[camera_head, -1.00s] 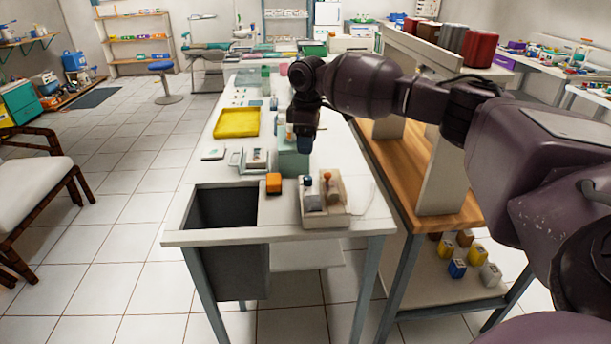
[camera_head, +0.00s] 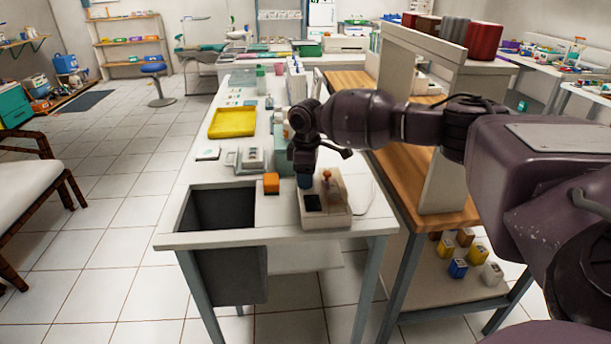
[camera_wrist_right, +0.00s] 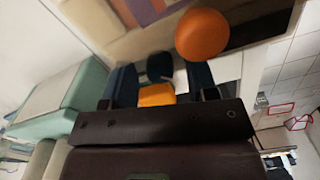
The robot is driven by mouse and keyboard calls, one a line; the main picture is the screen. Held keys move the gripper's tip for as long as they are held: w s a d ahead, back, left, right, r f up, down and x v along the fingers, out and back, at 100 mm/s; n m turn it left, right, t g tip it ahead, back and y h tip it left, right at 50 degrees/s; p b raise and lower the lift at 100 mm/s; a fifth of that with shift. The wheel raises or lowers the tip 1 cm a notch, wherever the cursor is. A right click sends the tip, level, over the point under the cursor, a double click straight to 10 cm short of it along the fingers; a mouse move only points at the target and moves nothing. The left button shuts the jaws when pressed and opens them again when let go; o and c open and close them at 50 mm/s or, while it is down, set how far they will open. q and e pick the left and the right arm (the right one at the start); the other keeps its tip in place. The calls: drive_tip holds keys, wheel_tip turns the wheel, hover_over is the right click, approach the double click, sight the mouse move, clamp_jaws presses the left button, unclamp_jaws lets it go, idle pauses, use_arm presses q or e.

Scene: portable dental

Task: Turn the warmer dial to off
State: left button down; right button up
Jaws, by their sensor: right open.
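The warmer (camera_head: 340,208) is a small beige box near the front end of the white table, with a dark panel on top. An upright orange-tipped lever (camera_head: 327,178) stands on it, and its orange ball (camera_wrist_right: 203,36) is large in the right wrist view. My right gripper (camera_head: 304,181) points down over the warmer's left rear part, left of the lever. It is open. A dark teal round knob (camera_wrist_right: 159,66), likely the dial, shows between its fingers in the wrist view; contact cannot be told. My left gripper is out of view.
An orange box (camera_head: 271,183) lies just left of the warmer. Behind are a grey-white device (camera_head: 252,158) and a yellow tray (camera_head: 232,122). A dark open bin (camera_head: 222,210) is at the table's front left. A wooden bench with a beige upright panel (camera_head: 437,135) stands right.

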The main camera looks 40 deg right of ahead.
drive_tip(key=shift+c, duration=0.3)
drive_tip(key=c, duration=0.9)
drive_tip(key=shift+o, duration=0.2)
drive_tip(key=shift+r+n, duration=0.1)
drive_tip(key=shift+n, duration=0.8)
drive_tip(key=shift+n+p, duration=0.35)
drive_tip(key=shift+n, duration=0.25)
drive_tip(key=o, duration=0.9)
